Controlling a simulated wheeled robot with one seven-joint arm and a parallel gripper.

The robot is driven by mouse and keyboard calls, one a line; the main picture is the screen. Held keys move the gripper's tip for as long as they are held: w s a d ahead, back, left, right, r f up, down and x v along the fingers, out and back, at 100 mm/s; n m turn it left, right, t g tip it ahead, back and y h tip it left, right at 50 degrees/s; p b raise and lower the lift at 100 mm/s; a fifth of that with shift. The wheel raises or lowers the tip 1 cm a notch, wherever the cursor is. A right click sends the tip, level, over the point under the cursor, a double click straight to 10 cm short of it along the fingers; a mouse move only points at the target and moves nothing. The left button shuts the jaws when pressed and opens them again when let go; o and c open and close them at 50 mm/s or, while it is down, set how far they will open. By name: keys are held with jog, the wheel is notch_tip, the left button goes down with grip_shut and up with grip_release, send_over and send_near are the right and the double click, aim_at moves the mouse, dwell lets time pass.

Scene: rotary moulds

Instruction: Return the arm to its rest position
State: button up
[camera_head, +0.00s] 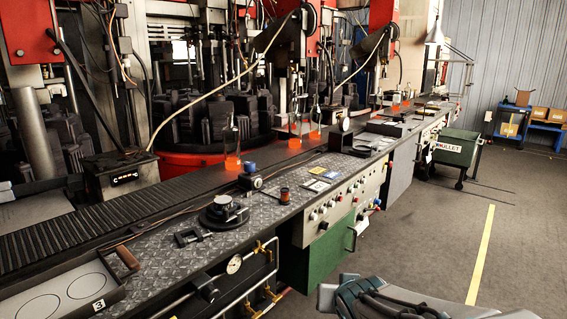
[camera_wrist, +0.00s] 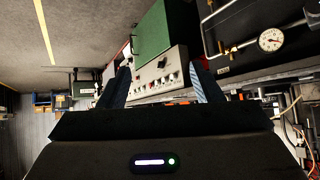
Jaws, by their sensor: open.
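My gripper (camera_wrist: 159,68) shows in the wrist view with its two dark fingers spread wide apart. Nothing is between them. Beyond the fingers are the bench's control panel (camera_wrist: 160,75) and green cabinet (camera_wrist: 152,30), seen tilted. In the head view, part of my arm (camera_head: 400,298) shows at the bottom right, over the floor and clear of the bench. The gripper's fingers cannot be made out in that view.
The long bench (camera_head: 160,262) runs along the left, with a pressure gauge (camera_head: 234,264) and pipes on its front. Glowing bottles (camera_head: 232,145) stand behind it. A green bin (camera_head: 457,147) stands further back. The floor around the yellow line (camera_head: 482,255) is clear.

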jog(key=s+d+r+g+p, duration=0.3)
jog(key=s+r+g+p, duration=0.3)
jog(key=s+r+p, duration=0.4)
jog(key=s+r, duration=0.1)
jog(key=s, duration=0.3)
jog(key=shift+s+r+n+g, duration=0.15)
jog(key=shift+s+n+g, duration=0.05)
jog(key=shift+n+g, duration=0.2)
jog(key=shift+d, duration=0.1)
dwell(2.3)
